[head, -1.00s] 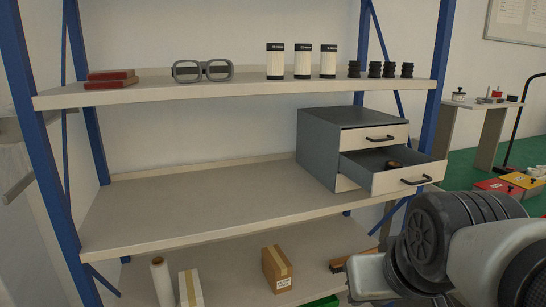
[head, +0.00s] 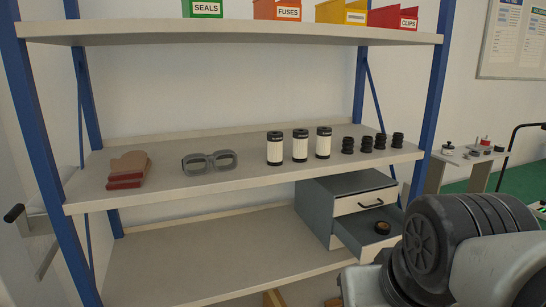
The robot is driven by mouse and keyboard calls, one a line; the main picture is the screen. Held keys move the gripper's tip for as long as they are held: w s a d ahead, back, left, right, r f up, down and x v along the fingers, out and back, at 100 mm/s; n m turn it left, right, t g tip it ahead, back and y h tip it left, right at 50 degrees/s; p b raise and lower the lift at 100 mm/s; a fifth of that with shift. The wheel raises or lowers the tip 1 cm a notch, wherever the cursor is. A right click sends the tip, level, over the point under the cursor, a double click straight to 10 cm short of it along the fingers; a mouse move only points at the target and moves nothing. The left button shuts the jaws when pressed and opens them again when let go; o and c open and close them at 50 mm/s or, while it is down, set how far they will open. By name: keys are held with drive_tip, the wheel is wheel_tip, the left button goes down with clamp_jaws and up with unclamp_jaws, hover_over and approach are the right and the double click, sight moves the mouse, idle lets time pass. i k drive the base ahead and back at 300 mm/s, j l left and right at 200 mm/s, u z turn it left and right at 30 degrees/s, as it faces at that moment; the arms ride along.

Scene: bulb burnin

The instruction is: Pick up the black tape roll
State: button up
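A small dark roll with a tan middle, seemingly the black tape roll (head: 382,228), lies inside the open drawer (head: 362,246) of the grey drawer cabinet (head: 318,215). The cabinet stands on the right end of the shelf below the one with the goggles. The upper drawer (head: 364,203) is shut. My arm fills the lower right of the head view, in front of the cabinet's right side, and hides part of the open drawer. My gripper's fingers do not show.
The goggles (head: 210,162), red-cuffed gloves (head: 128,170), white cylinders (head: 300,145) and several black ribbed parts (head: 364,145) stand on the middle shelf (head: 240,182). Labelled bins (head: 277,9) are above. The lower shelf (head: 200,263) is clear left of the cabinet. Blue posts (head: 427,110) frame the rack.

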sight(383, 228)
drive_tip(key=z, duration=0.65)
